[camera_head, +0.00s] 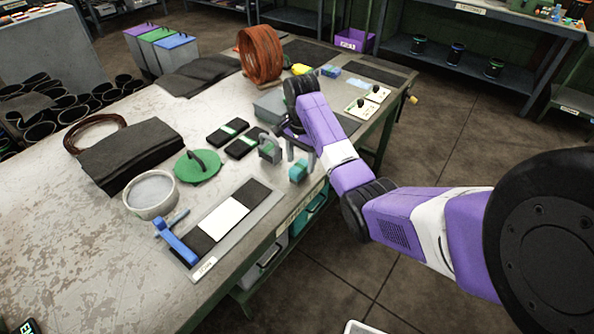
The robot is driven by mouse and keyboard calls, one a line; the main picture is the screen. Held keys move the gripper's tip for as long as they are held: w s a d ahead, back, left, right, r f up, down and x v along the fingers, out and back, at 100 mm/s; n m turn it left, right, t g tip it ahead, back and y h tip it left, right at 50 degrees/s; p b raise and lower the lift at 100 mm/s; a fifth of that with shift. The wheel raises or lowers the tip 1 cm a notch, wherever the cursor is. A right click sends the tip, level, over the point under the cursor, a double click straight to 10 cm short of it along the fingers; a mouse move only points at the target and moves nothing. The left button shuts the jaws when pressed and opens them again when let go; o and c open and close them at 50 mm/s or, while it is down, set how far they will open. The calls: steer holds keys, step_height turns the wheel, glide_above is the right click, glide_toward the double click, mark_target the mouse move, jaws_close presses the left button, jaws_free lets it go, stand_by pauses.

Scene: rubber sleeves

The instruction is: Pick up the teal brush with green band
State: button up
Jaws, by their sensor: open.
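A small teal block-like item with a greenish part (298,172), which looks like the teal brush, stands near the right edge of the worktable; its band is too small to make out clearly. My gripper (300,153) is just above and behind it, fingers pointing down, open, with nothing visible between them. I cannot tell whether a finger touches the teal item. My purple and white arm reaches in from the right.
A grey item with a green part (269,149) stands close left of my gripper. A copper-coloured coil (260,54) stands behind.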

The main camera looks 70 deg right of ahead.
mark_target(300, 166)
steer(key=shift+w+d+f+p, duration=0.1)
steer(key=shift+f+p, duration=0.1)
steer(key=shift+f, duration=1.15)
steer(key=shift+w+d+f+p, duration=0.1)
steer(key=shift+f+p, duration=0.05)
steer(key=shift+f, duration=1.15)
jaws_close()
